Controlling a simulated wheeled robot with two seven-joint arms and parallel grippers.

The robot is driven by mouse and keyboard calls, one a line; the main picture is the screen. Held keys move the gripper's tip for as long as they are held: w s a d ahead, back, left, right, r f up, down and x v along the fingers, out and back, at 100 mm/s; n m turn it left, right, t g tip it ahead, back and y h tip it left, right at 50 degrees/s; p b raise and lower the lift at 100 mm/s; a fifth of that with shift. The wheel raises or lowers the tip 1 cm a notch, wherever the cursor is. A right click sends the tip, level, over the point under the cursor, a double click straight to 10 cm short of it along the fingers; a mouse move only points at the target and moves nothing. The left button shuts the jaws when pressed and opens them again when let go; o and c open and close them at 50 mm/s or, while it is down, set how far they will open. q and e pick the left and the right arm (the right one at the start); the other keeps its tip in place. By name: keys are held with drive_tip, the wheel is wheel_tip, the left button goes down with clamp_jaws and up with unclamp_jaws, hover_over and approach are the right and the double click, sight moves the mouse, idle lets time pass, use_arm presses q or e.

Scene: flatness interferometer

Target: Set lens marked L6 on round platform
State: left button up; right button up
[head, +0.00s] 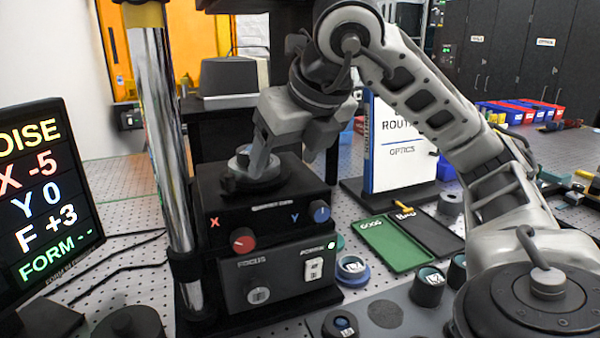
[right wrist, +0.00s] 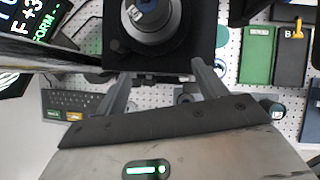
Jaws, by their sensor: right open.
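The round platform (head: 228,184) is a dark disc on top of the black instrument box. A grey round lens mount (head: 240,160) sits on it, partly hidden by my gripper. In the right wrist view the lens mount (right wrist: 168,22) stands on the dark platform with a small blue label, too small to read. My right gripper (head: 284,160) is open, its fingers pointing down over the box at the platform's right side. In the right wrist view its two fingers (right wrist: 160,88) are spread with nothing between them. My left gripper is not in view.
Other round lenses, including a blue-ringed one (head: 353,270) and a dark one (head: 428,287), stand right of the box. A green tray (head: 394,243) and a black tray lie behind them. A chrome column (head: 160,120) and a screen (head: 45,190) are at the left.

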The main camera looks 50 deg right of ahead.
drive_tip(key=shift+s+a, duration=0.2)
drive_tip(key=shift+s, duration=0.6)
drive_tip(key=shift+s+a, duration=0.2)
drive_tip(key=shift+s, duration=0.6)
